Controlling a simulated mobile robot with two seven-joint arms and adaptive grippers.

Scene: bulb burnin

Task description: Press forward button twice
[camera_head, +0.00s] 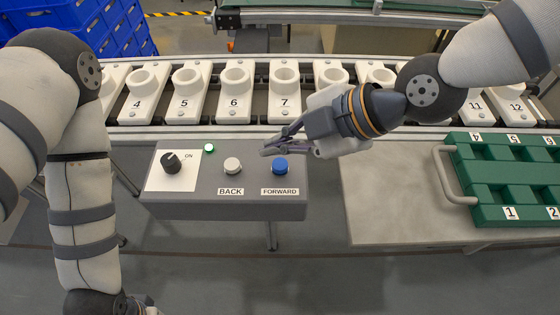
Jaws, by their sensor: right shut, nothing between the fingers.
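The blue forward button (280,167) sits on the right of a grey control box (222,207), above a label reading FORWARD. My right gripper (266,149) is shut and empty. In the picture its fingertips lie just above and left of the blue button; I cannot tell how high they are over the box or whether they touch anything. A white back button (232,166) is left of the blue one. A black knob (171,163) points toward ON, and a green lamp (209,148) is lit. My left arm hangs at the left; its gripper's fingers are not visible.
A conveyor behind the box carries a row of white numbered holders, including holder 6 (234,105) and holder 7 (285,105). A green tray (487,204) with numbered compartments and a handle stands on the grey table (395,210) at right. Blue crates (112,30) stand at back left.

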